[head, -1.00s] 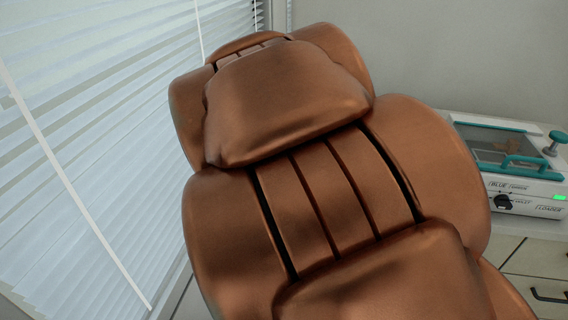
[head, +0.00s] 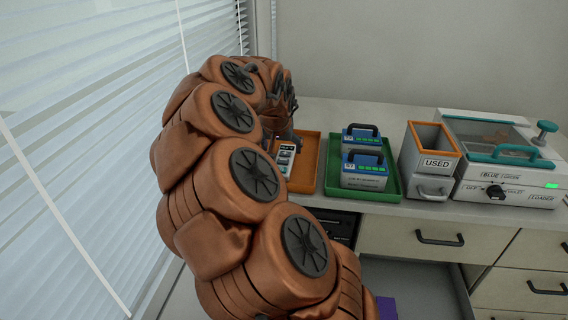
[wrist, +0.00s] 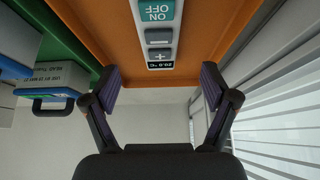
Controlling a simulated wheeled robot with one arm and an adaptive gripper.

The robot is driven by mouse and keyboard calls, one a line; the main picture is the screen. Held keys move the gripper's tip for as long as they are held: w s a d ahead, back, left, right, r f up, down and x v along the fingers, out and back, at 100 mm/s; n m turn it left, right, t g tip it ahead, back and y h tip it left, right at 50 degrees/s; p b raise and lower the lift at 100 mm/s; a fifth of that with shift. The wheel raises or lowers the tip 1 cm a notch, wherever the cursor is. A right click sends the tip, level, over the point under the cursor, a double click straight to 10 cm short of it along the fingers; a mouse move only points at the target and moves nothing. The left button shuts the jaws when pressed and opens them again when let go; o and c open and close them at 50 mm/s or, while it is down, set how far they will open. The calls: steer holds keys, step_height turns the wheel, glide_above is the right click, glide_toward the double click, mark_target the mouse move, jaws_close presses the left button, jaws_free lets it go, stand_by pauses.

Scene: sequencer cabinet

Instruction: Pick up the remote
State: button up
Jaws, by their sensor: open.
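The remote (head: 286,158) is a pale handset lying in the orange tray (head: 307,168) at the left end of the counter. In the wrist view the remote (wrist: 160,35) shows a teal ON/OFF button, grey buttons and a small dark display. My gripper (wrist: 160,84) is open and empty, with its two dark fingers on either side of the remote's line. The remote's display end appears between and beyond the fingertips, with no visible contact. In the head view my arm hides part of the tray, and the gripper is hard to make out behind the remote.
A green tray (head: 393,190) holding two blue-topped boxes (head: 363,170) stands right of the orange tray. Further right are a bin marked USED (head: 432,160) and a white machine (head: 505,185). Window blinds (head: 85,170) are close on the left. Drawers (head: 420,245) are below.

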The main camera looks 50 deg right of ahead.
mark_target(284, 158)
steer(key=shift+p+x, duration=0.55)
steer(key=shift+x, duration=3)
steer(key=shift+c, duration=0.4)
steer(key=c, duration=1.3)
steer(key=shift+o, duration=0.2)
steer(key=shift+r, duration=0.1)
